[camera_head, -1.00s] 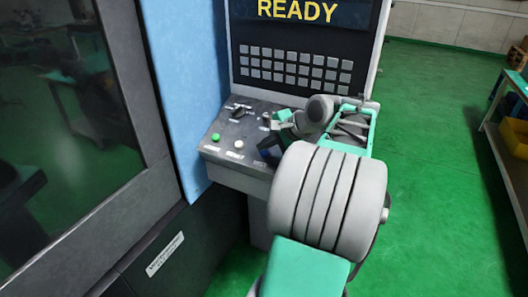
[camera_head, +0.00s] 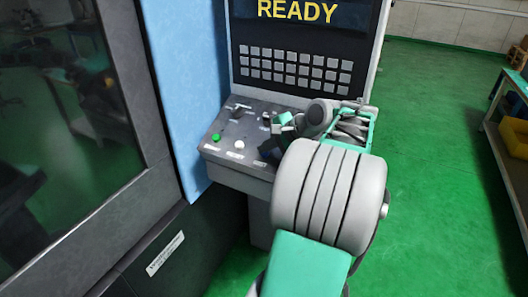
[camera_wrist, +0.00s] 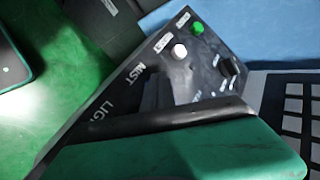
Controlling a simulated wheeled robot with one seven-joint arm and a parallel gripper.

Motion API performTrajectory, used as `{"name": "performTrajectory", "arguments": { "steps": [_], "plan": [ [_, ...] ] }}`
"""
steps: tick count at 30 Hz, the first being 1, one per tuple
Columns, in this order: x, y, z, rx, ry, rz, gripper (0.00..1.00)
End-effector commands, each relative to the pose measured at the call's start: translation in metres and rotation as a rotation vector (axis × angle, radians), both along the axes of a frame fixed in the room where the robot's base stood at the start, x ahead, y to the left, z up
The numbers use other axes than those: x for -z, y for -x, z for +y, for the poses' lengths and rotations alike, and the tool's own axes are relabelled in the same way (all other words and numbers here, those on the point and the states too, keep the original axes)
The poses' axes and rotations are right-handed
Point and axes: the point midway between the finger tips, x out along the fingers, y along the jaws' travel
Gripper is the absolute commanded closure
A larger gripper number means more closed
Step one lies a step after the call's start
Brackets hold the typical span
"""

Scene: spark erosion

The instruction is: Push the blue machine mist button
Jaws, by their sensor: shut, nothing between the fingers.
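My gripper (camera_head: 270,149) is shut and empty, low over the front right of the sloped control panel (camera_head: 222,155). In the wrist view its dark finger and green body fill the lower part and cover much of the panel. The MIST label (camera_wrist: 133,75) shows there, beside the white button's label. The blue mist button itself is hidden behind my gripper in both views. I cannot tell whether a fingertip touches it.
A white button (camera_head: 239,144) and a green button (camera_head: 216,138) stand left of my gripper. A black knob (camera_head: 237,112) sits behind them. The keypad screen (camera_head: 297,40) reads READY. The blue machine wall (camera_head: 185,80) rises on the left. Green floor (camera_head: 435,180) is open at right.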

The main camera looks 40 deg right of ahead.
Motion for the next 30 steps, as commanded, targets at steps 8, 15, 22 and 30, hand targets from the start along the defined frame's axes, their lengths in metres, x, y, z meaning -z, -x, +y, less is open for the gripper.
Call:
{"name": "performTrajectory", "arguments": {
  "steps": [8, 15, 22, 30],
  "plan": [
    [0.002, 0.000, -0.001, 0.001, -0.001, 0.000, 1.00],
    [-0.009, 0.001, 0.003, 0.001, -0.001, 0.000, 1.00],
    [-0.011, 0.002, 0.005, 0.001, 0.001, 0.000, 1.00],
    [-0.022, 0.003, 0.008, 0.000, 0.001, 0.000, 1.00]
  ]
}}
